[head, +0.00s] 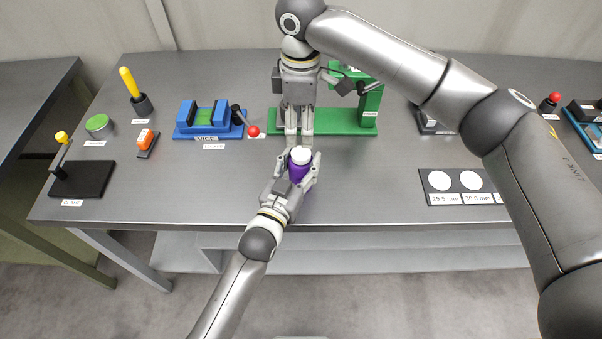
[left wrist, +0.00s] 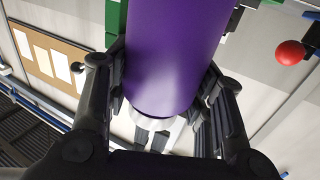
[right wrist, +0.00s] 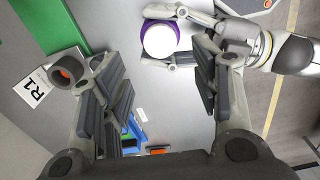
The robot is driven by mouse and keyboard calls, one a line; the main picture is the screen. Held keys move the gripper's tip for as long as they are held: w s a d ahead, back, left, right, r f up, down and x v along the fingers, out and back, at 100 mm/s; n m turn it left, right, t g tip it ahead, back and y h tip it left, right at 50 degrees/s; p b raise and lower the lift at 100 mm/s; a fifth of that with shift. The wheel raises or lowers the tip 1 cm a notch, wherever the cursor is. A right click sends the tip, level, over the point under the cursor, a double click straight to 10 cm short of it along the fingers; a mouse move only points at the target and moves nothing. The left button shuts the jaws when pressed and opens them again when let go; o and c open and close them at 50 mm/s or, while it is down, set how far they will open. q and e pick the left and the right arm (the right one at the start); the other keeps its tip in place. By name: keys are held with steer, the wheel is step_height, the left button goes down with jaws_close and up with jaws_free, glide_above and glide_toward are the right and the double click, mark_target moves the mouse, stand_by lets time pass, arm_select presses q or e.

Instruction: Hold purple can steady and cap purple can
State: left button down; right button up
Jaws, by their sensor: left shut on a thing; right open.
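The purple can (head: 297,173) stands upright near the front middle of the table, with a white cap (head: 300,155) on its top. My left gripper (head: 299,179) is shut around the can's side. The left wrist view shows the purple wall (left wrist: 172,55) between the fingers and a white rim at its end. My right gripper (head: 298,142) is open and empty, just behind and above the can. In the right wrist view the white cap (right wrist: 160,40) sits inside a purple ring, beyond the open fingers. I cannot tell whether the cap is fully pressed down.
A green press (head: 350,118) stands behind my right gripper. A blue vice (head: 205,118) with a red-knobbed handle is to the left. A clamp (head: 82,180) is at the far left. A card with white circles (head: 440,180) lies to the right. The table front is mostly clear.

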mark_target(301, 153)
steer(key=m, duration=0.3)
steer(key=shift+m, duration=0.4)
steer(key=shift+f, duration=4)
steer(key=c, duration=1.1)
steer(key=o, duration=1.1)
steer(key=shift+o, duration=0.2)
